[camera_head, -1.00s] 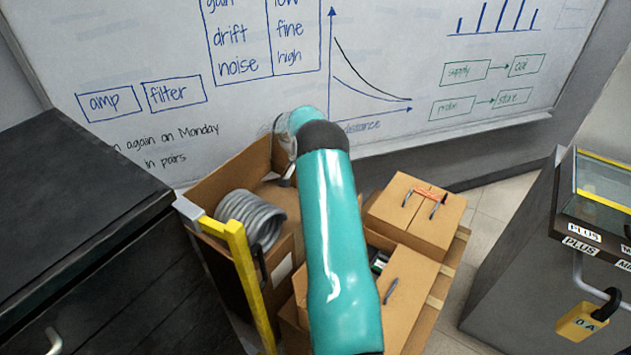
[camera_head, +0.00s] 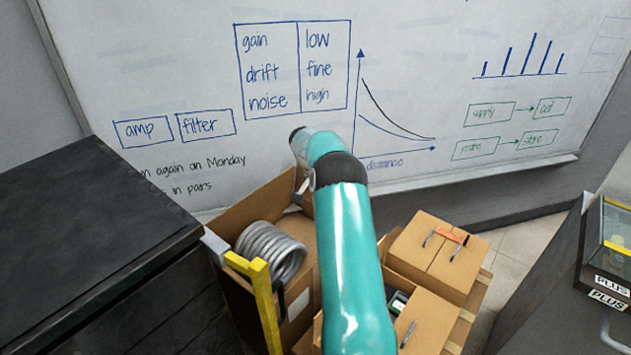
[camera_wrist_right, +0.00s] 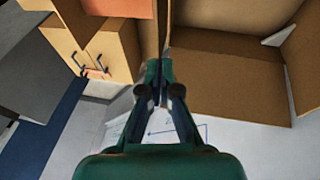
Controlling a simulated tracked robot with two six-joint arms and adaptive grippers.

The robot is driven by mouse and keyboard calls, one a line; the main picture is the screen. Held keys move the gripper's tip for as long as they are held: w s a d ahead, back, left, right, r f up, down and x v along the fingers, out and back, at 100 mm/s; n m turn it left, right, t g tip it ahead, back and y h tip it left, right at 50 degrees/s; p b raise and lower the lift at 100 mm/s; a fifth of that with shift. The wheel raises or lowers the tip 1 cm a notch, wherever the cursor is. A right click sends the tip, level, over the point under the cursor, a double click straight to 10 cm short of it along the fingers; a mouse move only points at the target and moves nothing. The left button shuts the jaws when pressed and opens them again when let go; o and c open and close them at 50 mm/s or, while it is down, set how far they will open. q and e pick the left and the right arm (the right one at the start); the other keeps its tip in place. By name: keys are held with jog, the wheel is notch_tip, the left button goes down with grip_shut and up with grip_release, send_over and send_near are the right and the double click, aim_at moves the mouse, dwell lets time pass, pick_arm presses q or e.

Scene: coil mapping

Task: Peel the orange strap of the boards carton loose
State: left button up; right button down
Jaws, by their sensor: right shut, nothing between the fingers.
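The boards carton (camera_head: 440,262) is a closed brown box at the right of the stack in the head view. Its orange strap (camera_head: 451,237) lies across the top seam between two dark handles. In the right wrist view, a carton with dark handles (camera_wrist_right: 104,46) and an orange patch (camera_wrist_right: 97,74) shows at the upper left, apart from my gripper. My right gripper (camera_wrist_right: 160,98) is shut and empty in the wrist view. Its fingers are hidden in the head view, where my teal arm reaches up past the cartons. My left gripper is not in view.
An open carton (camera_head: 250,212) stands left of my arm, with a grey coil (camera_head: 271,251) at it. A yellow post (camera_head: 266,306) stands in front. A black cabinet (camera_head: 90,245) is at left, a grey cabinet (camera_head: 560,285) at right. The whiteboard (camera_head: 215,60) closes off the back.

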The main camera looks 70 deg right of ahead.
jog(key=w+r, duration=0.4)
jog(key=r, duration=0.1)
jog(key=s+a+f+n+h+b, duration=0.1)
jog(key=s+f+n+h+b, duration=0.15)
jog(key=f+n+b, duration=0.5)
jog(key=s+a+f+n+h+b, duration=0.15)
jog(key=s+n+b, duration=0.3)
jog(key=n, duration=0.55)
jog(key=a+f+n+t+h+b, duration=0.1)
jog(key=a+f+n+t+b, duration=0.2)
jog(key=a+f+n+b, duration=1.05)
jog(key=d+f+n, duration=0.3)
jog(key=d+f, duration=0.3)
jog(key=d, duration=0.2)
jog(key=d+r+p, duration=0.1)
jog(key=s+r+p, duration=0.1)
jog(key=s+d+r+p, duration=0.1)
jog(key=shift+d+r, duration=0.3)
jog(key=shift+r, duration=0.05)
